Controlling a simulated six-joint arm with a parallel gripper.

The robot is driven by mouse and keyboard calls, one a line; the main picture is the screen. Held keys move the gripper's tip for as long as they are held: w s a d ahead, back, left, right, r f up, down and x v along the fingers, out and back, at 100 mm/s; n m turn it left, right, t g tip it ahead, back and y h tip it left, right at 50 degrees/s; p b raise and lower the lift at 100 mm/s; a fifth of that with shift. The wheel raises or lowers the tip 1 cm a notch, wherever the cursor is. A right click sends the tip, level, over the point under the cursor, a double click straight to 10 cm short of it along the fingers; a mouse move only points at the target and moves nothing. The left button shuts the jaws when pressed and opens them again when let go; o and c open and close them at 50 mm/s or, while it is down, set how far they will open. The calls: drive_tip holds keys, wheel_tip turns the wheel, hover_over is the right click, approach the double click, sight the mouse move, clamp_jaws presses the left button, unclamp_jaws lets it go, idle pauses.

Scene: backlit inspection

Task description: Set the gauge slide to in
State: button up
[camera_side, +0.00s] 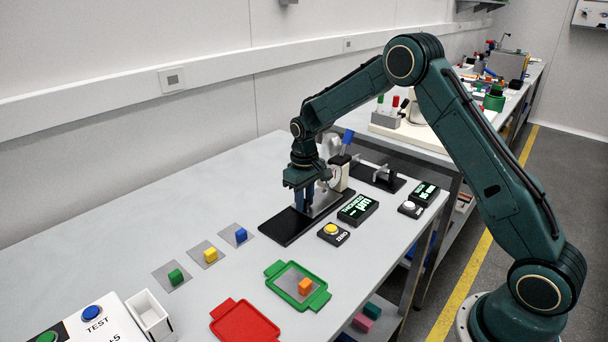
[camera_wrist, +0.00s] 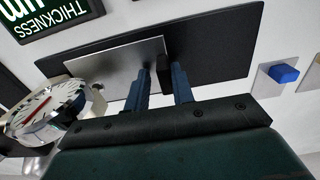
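The gauge slide is a silver metal plate (camera_wrist: 115,66) on a black base (camera_wrist: 215,50), with a small black knob (camera_wrist: 164,70) standing at the plate's edge. In the side view the plate (camera_side: 322,207) and black base (camera_side: 282,228) lie under my gripper (camera_side: 304,207). In the wrist view the two blue fingers of my gripper (camera_wrist: 160,84) are apart, with the knob between them. A narrow gap shows on the knob's left; it looks close to the right finger. The dial gauge (camera_wrist: 48,110) stands beside the plate. The side view hides the knob behind the fingers.
A THICKNESS display (camera_side: 358,209) and a yellow ZERO button (camera_side: 331,231) sit right of the base. Colored cubes on grey pads, a green tray (camera_side: 274,268) and a red tray (camera_side: 245,324) lie in front. The table's left back area is clear.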

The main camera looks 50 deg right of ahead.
drive_tip(key=shift+o, duration=0.9)
drive_tip(key=shift+r, duration=0.1)
wheel_tip(320, 180, up, 14)
idle(0.4)
